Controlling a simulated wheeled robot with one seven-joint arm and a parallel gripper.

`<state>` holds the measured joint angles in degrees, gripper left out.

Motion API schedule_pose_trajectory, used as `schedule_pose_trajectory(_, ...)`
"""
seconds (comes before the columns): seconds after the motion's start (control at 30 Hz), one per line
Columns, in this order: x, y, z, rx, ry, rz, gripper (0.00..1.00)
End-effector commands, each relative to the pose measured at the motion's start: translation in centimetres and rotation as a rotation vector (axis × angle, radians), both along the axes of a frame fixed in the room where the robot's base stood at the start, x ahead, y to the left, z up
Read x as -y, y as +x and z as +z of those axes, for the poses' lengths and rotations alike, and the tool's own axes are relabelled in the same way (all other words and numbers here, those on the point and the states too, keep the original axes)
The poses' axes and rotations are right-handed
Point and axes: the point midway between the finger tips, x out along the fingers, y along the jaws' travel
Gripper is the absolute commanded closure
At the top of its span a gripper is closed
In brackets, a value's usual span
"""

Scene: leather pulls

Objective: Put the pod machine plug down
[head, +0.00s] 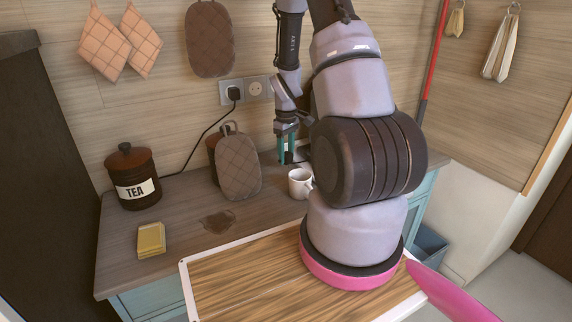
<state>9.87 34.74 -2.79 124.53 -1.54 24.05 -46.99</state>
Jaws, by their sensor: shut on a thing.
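My gripper (286,150) points down above the back of the counter, just behind the white mug (300,183). Its teal fingers are closed on a small dark thing, the pod machine plug (288,158), of which only a little shows between the fingertips. Whether the plug touches the counter is hard to tell. My arm hides much of the area to its right, and no pod machine can be made out. A separate black plug (234,93) sits in the left wall socket, its cord running down to the counter behind the tea canister.
The counter (165,215) holds a TEA canister (133,178), a quilted mitt (239,168) leaning on a partly hidden dark canister, yellow sponges (151,240) and a brown spill (218,221). The right wall socket (255,88) is empty.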

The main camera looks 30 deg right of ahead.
Motion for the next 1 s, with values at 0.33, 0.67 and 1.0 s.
schedule_pose_trajectory(0.33, 0.0, 0.0, -3.7, 0.000, 0.000, 0.000, 1.00)
schedule_pose_trajectory(0.67, 0.0, 0.0, -4.0, -0.001, 0.000, -0.001, 1.00)
schedule_pose_trajectory(1.0, 0.0, 0.0, -4.7, 0.000, 0.000, 0.000, 0.21)
